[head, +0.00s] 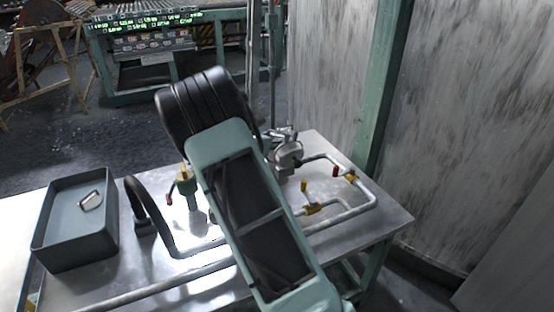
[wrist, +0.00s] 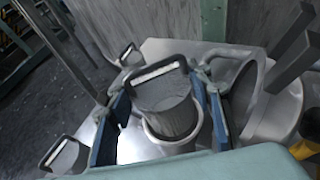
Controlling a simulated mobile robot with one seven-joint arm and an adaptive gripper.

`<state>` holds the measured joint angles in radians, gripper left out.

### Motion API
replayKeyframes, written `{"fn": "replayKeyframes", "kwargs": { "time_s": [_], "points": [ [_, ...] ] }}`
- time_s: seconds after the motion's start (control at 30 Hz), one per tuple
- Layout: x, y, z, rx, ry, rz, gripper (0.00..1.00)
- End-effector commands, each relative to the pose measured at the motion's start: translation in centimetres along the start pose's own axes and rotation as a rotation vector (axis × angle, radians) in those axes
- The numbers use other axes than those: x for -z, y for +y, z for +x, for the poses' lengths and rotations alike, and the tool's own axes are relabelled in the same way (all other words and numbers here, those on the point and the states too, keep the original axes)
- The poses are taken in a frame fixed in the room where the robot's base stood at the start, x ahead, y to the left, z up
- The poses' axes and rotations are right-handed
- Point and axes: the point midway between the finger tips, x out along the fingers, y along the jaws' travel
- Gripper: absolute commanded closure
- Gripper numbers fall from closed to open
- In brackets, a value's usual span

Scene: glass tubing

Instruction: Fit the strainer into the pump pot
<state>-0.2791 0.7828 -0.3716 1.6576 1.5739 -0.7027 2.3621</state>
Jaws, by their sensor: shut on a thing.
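The strainer (wrist: 166,112) is a grey cylindrical basket with a dark, squared loop handle at its top in the wrist view. My gripper (wrist: 160,92) is shut on it, with one blue finger on each side. A pale round rim (wrist: 176,145), apparently the pump pot's opening, shows around the basket's lower end. I cannot tell how deep the basket sits or whether it touches the rim. In the head view the grey pump body (head: 288,154) shows just right of my arm, which hides my gripper and the strainer.
A dark grey tray (head: 58,258) with a small metal loop inside stands at the table's left. Pipes with yellow and red valves (head: 312,209) run across the metal table (head: 375,218). A curved black-ended pipe (head: 142,206) rises near the tray. A wall stands behind on the right.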

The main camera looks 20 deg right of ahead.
Motion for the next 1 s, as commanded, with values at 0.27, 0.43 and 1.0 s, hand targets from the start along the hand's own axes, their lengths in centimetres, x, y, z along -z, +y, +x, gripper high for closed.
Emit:
{"fn": "replayKeyframes", "kwargs": {
  "time_s": [0.27,0.43,1.0],
  "points": [
    [2.6,0.1,1.0,0.000,0.000,-0.003,0.80],
    [4.3,0.1,1.8,-0.001,-0.001,0.000,0.80],
    [4.9,0.1,2.0,-0.001,-0.001,0.001,0.80]
  ]
}}
